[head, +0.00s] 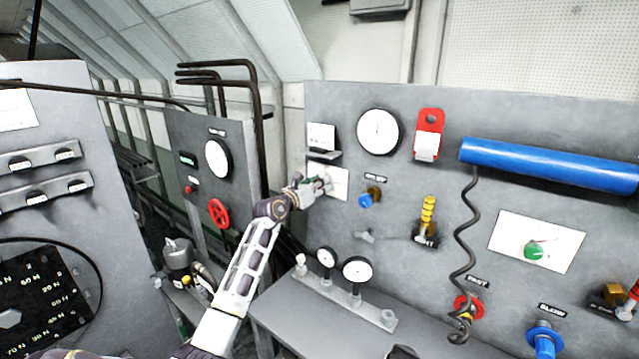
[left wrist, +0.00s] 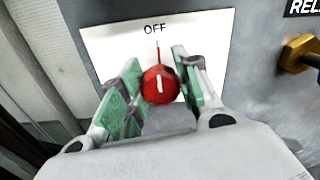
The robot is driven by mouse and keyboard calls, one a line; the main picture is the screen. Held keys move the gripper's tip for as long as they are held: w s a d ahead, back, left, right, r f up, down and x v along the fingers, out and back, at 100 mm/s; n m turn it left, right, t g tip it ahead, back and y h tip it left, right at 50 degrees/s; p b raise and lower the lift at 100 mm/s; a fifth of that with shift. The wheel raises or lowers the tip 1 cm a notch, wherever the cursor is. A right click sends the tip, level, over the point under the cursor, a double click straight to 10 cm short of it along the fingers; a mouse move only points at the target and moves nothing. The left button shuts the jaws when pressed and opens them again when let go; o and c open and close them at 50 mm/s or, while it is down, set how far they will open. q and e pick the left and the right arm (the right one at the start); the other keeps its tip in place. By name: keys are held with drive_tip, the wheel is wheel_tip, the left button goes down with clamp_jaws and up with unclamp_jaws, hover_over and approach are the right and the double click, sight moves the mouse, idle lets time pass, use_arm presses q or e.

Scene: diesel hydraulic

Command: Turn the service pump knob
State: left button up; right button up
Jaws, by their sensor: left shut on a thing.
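The service pump knob appears to be the red round knob (left wrist: 160,85) on a white plate (left wrist: 205,32) marked OFF. Its white mark points up, close to the red line below the word OFF. My left gripper (left wrist: 158,88) has its green-padded fingers on either side of the knob, shut on it. In the head view my left gripper (head: 318,187) reaches the white plate (head: 338,184) on the grey panel and mostly hides the knob. My right gripper is not in view.
To the right of the plate are a blue valve with a brass fitting (head: 368,197) and a yellow fitting (head: 428,215). A green knob (head: 533,251) sits further right. Two small gauges (head: 357,270) stand on the ledge below. A red handwheel (head: 219,213) is left of my arm.

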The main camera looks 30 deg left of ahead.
use_arm(q)
drive_tip(key=shift+f+n, duration=0.15)
drive_tip(key=shift+n, duration=0.15)
drive_tip(key=o, duration=1.1)
drive_tip(key=shift+c, duration=0.2)
drive_tip(key=s, duration=1.2)
drive_tip(key=shift+a, duration=0.45)
